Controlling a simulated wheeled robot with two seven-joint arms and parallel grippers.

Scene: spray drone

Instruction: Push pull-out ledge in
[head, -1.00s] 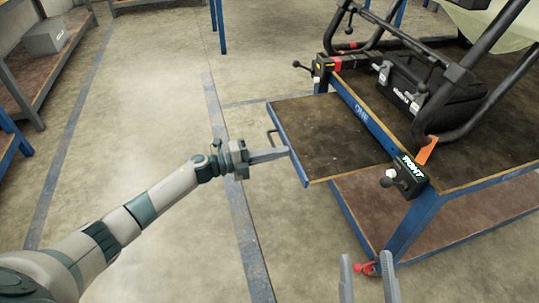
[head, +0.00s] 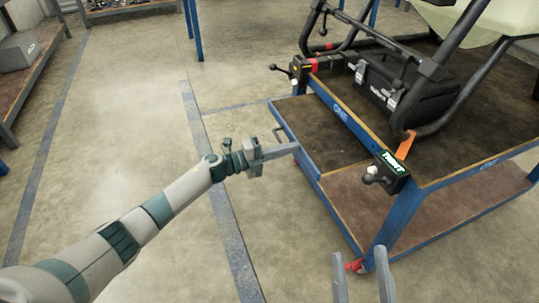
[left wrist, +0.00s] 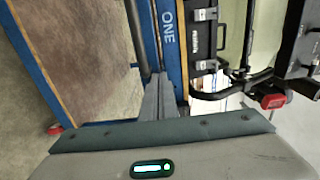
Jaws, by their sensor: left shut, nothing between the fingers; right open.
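The pull-out ledge (head: 318,137) is a dark brown board with a blue front edge and a small handle. It sticks partly out from under the blue side rail of the workbench in the head view. My left gripper (head: 297,147) is shut and empty, its fingertips at the ledge's front edge beside the handle. In the left wrist view its fingers (left wrist: 159,97) reach the blue edge near the rail marked ONE (left wrist: 168,38); exact contact is hard to tell. My right gripper (head: 361,265) is open and empty at the bottom, in front of the bench.
The bench top (head: 470,150) carries a black frame and a black case (head: 385,88). A black clamp block (head: 386,174) juts from the near corner. A lower shelf (head: 440,207) lies beneath. The floor left of the ledge is clear.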

